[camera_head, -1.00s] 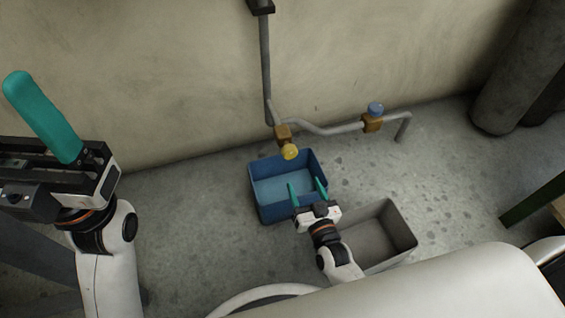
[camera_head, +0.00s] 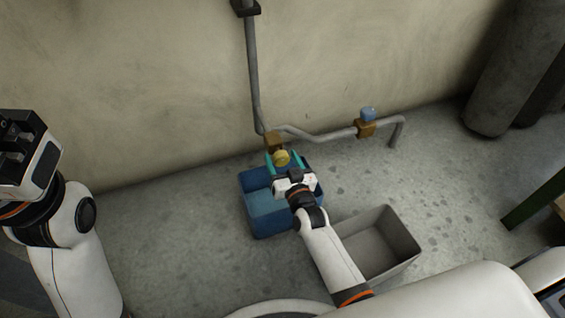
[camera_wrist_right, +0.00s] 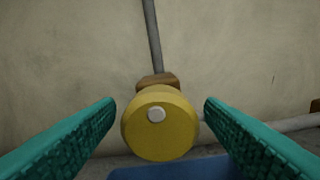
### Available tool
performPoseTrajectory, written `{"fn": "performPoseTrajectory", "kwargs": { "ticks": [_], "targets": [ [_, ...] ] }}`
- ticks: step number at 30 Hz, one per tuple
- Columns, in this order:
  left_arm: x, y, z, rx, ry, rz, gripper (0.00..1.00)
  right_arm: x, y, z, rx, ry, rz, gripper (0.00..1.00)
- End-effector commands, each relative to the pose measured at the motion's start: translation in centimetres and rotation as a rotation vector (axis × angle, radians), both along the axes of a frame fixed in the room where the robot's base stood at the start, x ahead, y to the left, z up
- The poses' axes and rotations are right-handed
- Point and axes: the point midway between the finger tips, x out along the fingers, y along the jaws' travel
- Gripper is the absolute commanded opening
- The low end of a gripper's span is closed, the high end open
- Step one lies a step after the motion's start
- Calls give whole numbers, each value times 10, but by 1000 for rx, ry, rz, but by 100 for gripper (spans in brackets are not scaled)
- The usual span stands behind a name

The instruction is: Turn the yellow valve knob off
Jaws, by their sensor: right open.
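The yellow valve knob (camera_head: 282,158) sits on a brown valve body (camera_head: 273,142) on the grey pipe, above the blue bin. In the right wrist view the round yellow knob (camera_wrist_right: 159,124), with a pale centre cap, is between the two teal fingers, with a gap on each side. My right gripper (camera_head: 284,160) is open around the knob and does not visibly touch it. My left gripper (camera_head: 22,150) is at the left edge of the head view; its fingers are out of the picture.
The blue bin (camera_head: 252,218) stands on the floor under the knob. A grey bin (camera_head: 408,232) is to its right. A second valve with a blue knob (camera_head: 368,114) is further right on the pipe (camera_head: 318,135). The wall is close behind.

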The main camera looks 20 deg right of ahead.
Motion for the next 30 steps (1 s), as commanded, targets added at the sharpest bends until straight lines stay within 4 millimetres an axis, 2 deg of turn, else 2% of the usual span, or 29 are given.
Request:
{"fn": "performPoseTrajectory", "kwargs": {
  "ticks": [6,14,23,28,30],
  "targets": [
    [0,0,0,0,0,0,63,0,0,0,0,1,0,61],
    [0,0,0,0,0,0,63,0,0,0,0,1,0,19],
    [-1,0,4,-1,-4,-1,63,0,0,1,36,3,0,18],
    [3,1,4,-4,18,-3,63,0,-1,2,119,6,0,19],
    [8,1,-3,-4,44,-2,63,0,0,2,168,9,1,19]
  ]
}}
